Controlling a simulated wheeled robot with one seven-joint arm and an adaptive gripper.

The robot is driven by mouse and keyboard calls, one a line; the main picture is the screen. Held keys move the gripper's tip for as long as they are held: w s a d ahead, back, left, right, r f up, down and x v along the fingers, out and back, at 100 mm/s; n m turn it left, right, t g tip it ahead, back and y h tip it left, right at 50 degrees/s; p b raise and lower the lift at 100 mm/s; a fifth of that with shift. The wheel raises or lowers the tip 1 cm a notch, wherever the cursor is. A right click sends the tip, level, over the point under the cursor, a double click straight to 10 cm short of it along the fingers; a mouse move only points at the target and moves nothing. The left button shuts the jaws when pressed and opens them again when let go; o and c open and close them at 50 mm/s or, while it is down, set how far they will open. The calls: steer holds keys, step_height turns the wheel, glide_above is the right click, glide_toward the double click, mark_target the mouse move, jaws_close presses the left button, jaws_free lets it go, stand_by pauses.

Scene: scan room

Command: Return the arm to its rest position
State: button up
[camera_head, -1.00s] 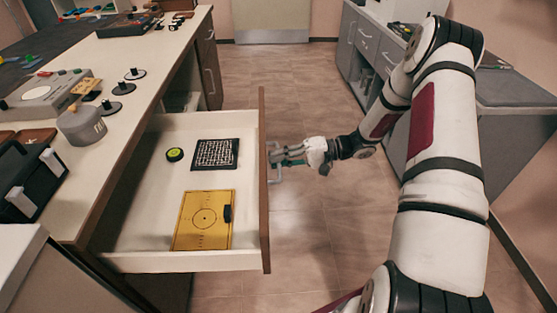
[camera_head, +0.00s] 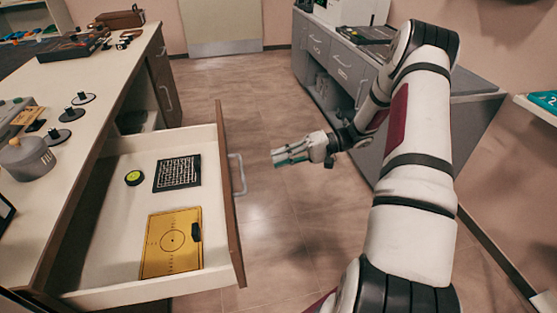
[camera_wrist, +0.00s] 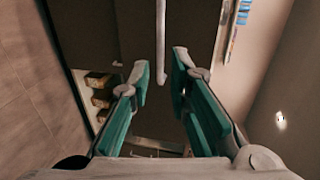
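My white arm (camera_head: 416,190) reaches forward on the right side of the head view. My gripper (camera_head: 276,157) is out over the floor, to the right of the open drawer's metal handle (camera_head: 238,174), with a gap between them. In the wrist view my gripper (camera_wrist: 161,65) has its two teal fingers apart, with nothing held between them. The handle (camera_wrist: 161,40) shows as a pale bar beyond the fingertips. The drawer (camera_head: 122,222) stands pulled out from the bench on the left.
In the drawer lie a yellow plate (camera_head: 160,258), a black grid plate (camera_head: 178,173) and a round green-black item (camera_head: 134,178). The bench top (camera_head: 100,120) holds several instruments. A grey cabinet (camera_head: 333,63) stands behind my arm. Floor between is clear.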

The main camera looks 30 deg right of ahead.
stand_by(0.3)
steer(key=s+a+r+n+g+h, duration=0.2)
steer(key=s+a+r+g+h, duration=0.15)
steer(key=s+a+r, duration=0.45)
steer(key=s+a+r+n+g+h, duration=0.2)
steer(key=s+a+r+g+h, duration=0.15)
steer(key=a+r, duration=0.45)
steer(key=s+r+t+h, duration=0.1)
steer(key=s+r+h, duration=0.25)
steer(key=s, duration=0.75)
steer(key=s+r+t+h, duration=0.2)
steer(key=s+r+h, duration=0.15)
steer(key=s, duration=0.75)
step_height(320, 180, up, 20)
steer(key=t+p, duration=0.2)
steer(key=p, duration=1.6)
steer(key=shift+f+t+h, duration=0.15)
steer(key=shift+t+h, duration=0.15)
steer(key=shift+t, duration=0.1)
steer(key=shift+a, duration=0.2)
